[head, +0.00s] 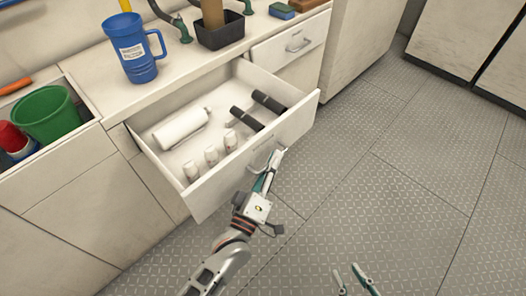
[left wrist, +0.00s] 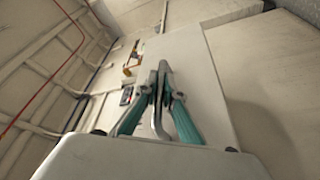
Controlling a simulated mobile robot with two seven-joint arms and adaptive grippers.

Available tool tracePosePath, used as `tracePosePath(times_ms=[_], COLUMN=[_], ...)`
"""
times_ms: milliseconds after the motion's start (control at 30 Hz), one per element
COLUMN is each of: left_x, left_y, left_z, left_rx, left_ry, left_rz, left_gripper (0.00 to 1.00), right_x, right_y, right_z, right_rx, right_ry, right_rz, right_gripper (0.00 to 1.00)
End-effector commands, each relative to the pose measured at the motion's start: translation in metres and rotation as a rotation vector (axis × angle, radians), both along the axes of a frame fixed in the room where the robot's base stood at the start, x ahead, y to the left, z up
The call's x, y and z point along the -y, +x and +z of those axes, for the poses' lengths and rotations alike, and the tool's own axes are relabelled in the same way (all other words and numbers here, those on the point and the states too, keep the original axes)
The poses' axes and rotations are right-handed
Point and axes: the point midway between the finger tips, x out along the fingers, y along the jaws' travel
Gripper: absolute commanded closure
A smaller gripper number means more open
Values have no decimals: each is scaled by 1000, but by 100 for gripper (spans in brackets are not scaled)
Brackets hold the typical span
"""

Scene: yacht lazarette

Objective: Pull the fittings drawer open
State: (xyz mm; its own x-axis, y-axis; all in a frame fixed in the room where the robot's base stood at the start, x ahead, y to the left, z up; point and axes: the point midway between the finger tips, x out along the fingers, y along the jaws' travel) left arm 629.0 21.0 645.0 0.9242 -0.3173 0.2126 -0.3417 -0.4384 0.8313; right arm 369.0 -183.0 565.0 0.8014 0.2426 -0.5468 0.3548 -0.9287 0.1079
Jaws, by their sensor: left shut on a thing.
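The fittings drawer (head: 293,127) stands pulled well out of the white cabinet, its inside in plain view. It holds a white bottle (head: 182,128), several small white bottles and two dark cylinders (head: 268,101). My left gripper (head: 269,165) is shut on the drawer's metal handle (head: 256,166) at the front panel. The left wrist view shows its teal fingers (left wrist: 159,90) closed around the handle bar, close to the pale drawer front (left wrist: 195,80). My right gripper (head: 355,279) is at the bottom edge of the head view, over the floor, fingers apart and empty.
On the counter stand a blue jug (head: 131,50) and a black bin (head: 220,31). A green bucket (head: 46,113) sits in an open compartment at left. A second drawer (head: 290,43) is closed at the right. The grey tread-plate floor (head: 400,160) is clear.

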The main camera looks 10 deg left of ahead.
Motion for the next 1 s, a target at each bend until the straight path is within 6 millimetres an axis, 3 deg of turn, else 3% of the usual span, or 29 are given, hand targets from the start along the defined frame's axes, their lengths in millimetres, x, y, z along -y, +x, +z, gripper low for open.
tracePosePath(times_ms=[600,633,667,1000], left_x=[7,7,7,7], left_y=[-7,-7,-7,-6], left_z=[-2,-2,-2,0], left_rx=[-3,-3,-3,-1], left_ry=[1,1,1,0], left_rz=[1,1,1,1], left_gripper=[100,84,77,75], right_x=[3,3,3,2], right_y=[1,1,1,0], right_z=[1,1,1,0], right_rx=[2,3,3,-1], right_ry=[-8,-8,-8,-6], right_rz=[-2,-2,-2,-1], right_gripper=[74,74,74,74])
